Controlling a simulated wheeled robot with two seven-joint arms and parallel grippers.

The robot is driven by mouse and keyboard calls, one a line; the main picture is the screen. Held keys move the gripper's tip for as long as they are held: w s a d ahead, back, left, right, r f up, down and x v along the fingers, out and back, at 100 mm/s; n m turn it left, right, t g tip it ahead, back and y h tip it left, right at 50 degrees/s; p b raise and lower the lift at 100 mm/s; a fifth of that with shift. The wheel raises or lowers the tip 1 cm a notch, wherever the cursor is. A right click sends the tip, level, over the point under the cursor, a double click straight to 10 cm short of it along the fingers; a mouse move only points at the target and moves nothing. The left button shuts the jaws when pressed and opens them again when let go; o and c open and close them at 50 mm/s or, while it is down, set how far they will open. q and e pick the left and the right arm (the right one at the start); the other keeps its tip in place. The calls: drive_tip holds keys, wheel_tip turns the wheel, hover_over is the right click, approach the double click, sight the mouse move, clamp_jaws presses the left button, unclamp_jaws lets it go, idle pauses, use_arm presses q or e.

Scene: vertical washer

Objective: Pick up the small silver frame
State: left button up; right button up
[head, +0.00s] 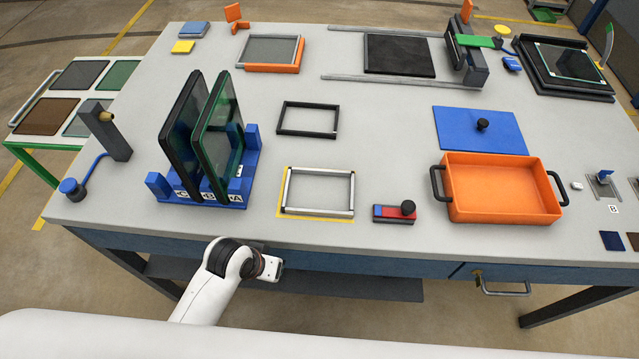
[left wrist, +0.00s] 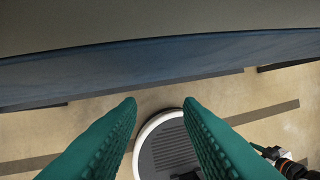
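A small silver frame (head: 318,211), rectangular and open in the middle, lies flat near the table's front edge, within a yellow outline. My left arm comes up from the lower left in the head view, and its wrist end is in front of the table edge, below and left of the frame and apart from it. The fingertips are not clear there. In the left wrist view my left gripper (left wrist: 160,104) shows two green ribbed fingers spread apart with nothing between them. The frame does not show in that view. My right gripper is not in view.
A blue rack (head: 253,138) with two dark upright panels stands left of the frame. A black frame (head: 307,105) lies behind it. A red and blue block with a black knob (head: 393,213) and an orange tray (head: 500,190) are to the right. The table's front edge (left wrist: 160,65) crosses the wrist view.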

use_arm(q)
drive_tip(key=shift+m+g+h, duration=0.5)
drive_tip(key=shift+g+h, duration=0.1)
drive_tip(key=shift+h, duration=0.1)
drive_tip(key=w+d+r, duration=0.2)
drive_tip(key=r, duration=0.2)
drive_tip(key=w+d+r+p, duration=0.1)
drive_tip(key=d+r, duration=0.1)
drive_tip(key=r, duration=0.3)
drive_tip(key=w+d+r, duration=0.2)
drive_tip(key=d+r, duration=0.1)
drive_tip(key=r, duration=0.2)
drive_tip(key=shift+w, duration=0.35)
drive_tip(key=w+a+r+n+g+y, duration=0.25)
drive_tip(key=w+a+r+y, duration=0.2)
drive_tip(key=w+r, duration=0.3)
drive_tip(key=p, duration=0.2)
hover_over(284, 199)
drive_tip(key=shift+t+h, duration=0.25)
drive_tip(key=shift+h, duration=0.2)
wheel_tip(284, 199, down, 7)
drive_tip(key=shift+r, duration=0.1)
wheel_tip(284, 199, down, 4)
drive_tip(key=shift+f+p, duration=0.1)
drive_tip(key=shift+p, duration=0.3)
drive_tip(key=shift+f, duration=0.55)
clamp_jaws()
